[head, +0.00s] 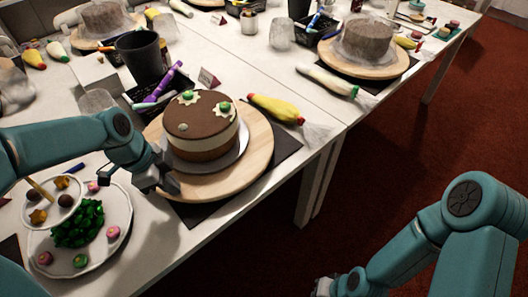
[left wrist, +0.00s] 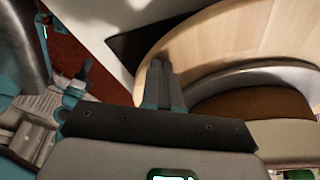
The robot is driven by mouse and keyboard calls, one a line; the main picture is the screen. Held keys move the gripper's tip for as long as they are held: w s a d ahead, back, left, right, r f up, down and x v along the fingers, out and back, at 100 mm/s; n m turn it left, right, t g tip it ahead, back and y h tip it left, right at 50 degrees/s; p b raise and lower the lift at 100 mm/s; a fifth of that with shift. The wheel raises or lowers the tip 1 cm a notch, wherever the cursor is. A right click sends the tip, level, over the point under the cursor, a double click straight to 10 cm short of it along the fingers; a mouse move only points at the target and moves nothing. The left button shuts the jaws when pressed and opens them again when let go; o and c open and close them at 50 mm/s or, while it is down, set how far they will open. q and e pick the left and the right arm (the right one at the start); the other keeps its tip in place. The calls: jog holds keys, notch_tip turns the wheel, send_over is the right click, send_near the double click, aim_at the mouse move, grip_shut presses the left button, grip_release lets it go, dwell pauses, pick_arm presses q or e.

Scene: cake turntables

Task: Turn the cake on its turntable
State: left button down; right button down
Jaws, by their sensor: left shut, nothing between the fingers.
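A round cake (head: 203,127) with a brown top, a cream band and green and white decorations sits on a silver board (head: 228,157). The board rests on a pale wooden turntable (head: 258,150). My left gripper (head: 168,184) is shut and empty at the turntable's near-left rim; I cannot tell whether it touches. In the left wrist view its closed fingers (left wrist: 160,75) lie over the turntable's edge (left wrist: 205,40), beside the cake (left wrist: 250,103). My right gripper (head: 325,286) is only partly visible at the bottom edge, away from the table.
A plate (head: 115,232) of green and coloured decorations is left of the turntable. A black cup (head: 140,58), a purple tool (head: 165,85) and a yellow piping bag (head: 275,108) are behind it. A dark mat (head: 285,146) lies under it. Another cake (head: 367,40) stands at the back right.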

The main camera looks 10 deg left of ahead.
pick_arm(q)
jog(key=shift+d, duration=0.1)
jog(key=shift+s+d, duration=0.1)
jog(key=shift+d, duration=0.6)
jog(key=shift+r+p, duration=1)
jog(key=shift+r, duration=0.4)
notch_tip(320, 180, up, 6)
jog(key=p, duration=0.4)
jog(key=shift+p, duration=0.3)
jog(key=shift+s, duration=0.15)
